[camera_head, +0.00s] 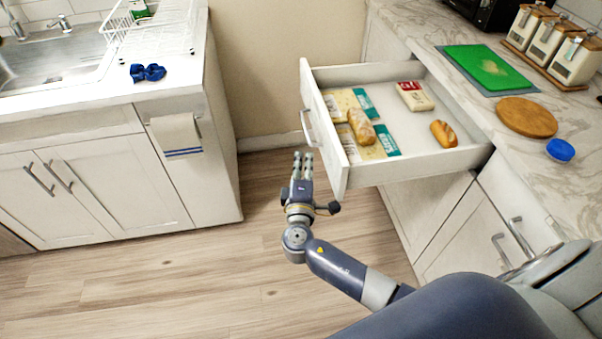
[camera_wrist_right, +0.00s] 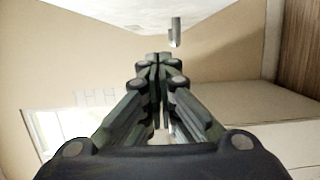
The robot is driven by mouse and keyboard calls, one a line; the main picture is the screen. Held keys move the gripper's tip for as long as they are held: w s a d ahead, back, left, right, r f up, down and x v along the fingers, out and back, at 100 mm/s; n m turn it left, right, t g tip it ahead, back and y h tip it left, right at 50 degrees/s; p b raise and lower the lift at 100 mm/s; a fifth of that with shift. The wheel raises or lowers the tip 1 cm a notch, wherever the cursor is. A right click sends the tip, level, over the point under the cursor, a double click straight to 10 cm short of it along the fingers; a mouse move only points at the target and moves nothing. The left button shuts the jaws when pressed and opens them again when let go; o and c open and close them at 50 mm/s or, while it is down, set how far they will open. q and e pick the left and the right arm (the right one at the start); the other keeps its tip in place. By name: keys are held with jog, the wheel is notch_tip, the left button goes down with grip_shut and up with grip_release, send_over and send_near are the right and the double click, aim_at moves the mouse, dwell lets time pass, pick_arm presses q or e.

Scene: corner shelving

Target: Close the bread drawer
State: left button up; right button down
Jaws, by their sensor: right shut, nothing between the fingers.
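The bread drawer (camera_head: 400,172) is pulled far out of the right-hand counter. Inside lie bread rolls (camera_head: 362,127), another roll (camera_head: 443,133) and several flat packets (camera_head: 414,96). Its front panel (camera_head: 324,130) faces left and carries a metal handle (camera_head: 306,127). My right gripper (camera_head: 302,157) is shut and empty. In the head view it appears just below the handle, to the left of the drawer front; I cannot tell whether they touch. The right wrist view shows the closed fingers (camera_wrist_right: 160,62) with a small grey bar beyond the tips. My left gripper is not in view.
The right counter (camera_head: 450,40) holds a green cutting board (camera_head: 488,68), a round wooden board (camera_head: 527,116), a blue lid (camera_head: 560,150) and canisters (camera_head: 548,42). A sink cabinet (camera_head: 100,180) stands at left. Open wooden floor (camera_head: 190,285) lies between.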

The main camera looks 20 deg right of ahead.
jog(key=shift+s+d+f+p, duration=0.1)
jog(key=shift+s+d+p, duration=0.15)
jog(key=shift+d, duration=0.6)
jog(key=shift+s+d+p, duration=0.1)
jog(key=shift+s+d, duration=0.25)
jog(key=shift+d, duration=0.5)
